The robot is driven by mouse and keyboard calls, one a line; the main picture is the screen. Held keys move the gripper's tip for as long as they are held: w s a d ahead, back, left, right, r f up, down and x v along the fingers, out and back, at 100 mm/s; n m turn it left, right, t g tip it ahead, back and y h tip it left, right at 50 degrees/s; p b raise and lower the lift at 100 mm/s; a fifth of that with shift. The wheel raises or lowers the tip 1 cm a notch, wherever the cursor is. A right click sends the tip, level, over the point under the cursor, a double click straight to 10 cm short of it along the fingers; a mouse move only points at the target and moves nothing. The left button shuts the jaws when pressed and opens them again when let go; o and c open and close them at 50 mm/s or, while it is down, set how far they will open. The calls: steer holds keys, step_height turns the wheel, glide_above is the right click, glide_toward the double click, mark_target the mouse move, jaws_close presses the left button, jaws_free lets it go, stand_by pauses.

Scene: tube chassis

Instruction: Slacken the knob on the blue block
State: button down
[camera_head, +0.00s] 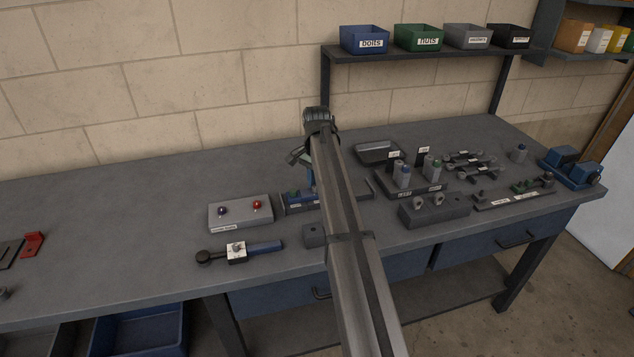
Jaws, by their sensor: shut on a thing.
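My arm covers much of this spot, so the knob and the exact grip cannot be made out.
A blue-handled tool (265,246) lies in front, near a small grey block (314,236). Fixtures (435,209) crowd the right. The bench's left middle is clear.

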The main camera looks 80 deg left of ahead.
steer(key=n, duration=0.7)
steer(key=shift+s, duration=0.15)
steer(key=n, duration=0.6)
steer(key=shift+s+n, duration=0.1)
steer(key=shift+n, duration=0.3)
steer(key=c, duration=0.9)
jaws_free()
step_height(320, 180, up, 14)
steer(key=shift+f, duration=0.1)
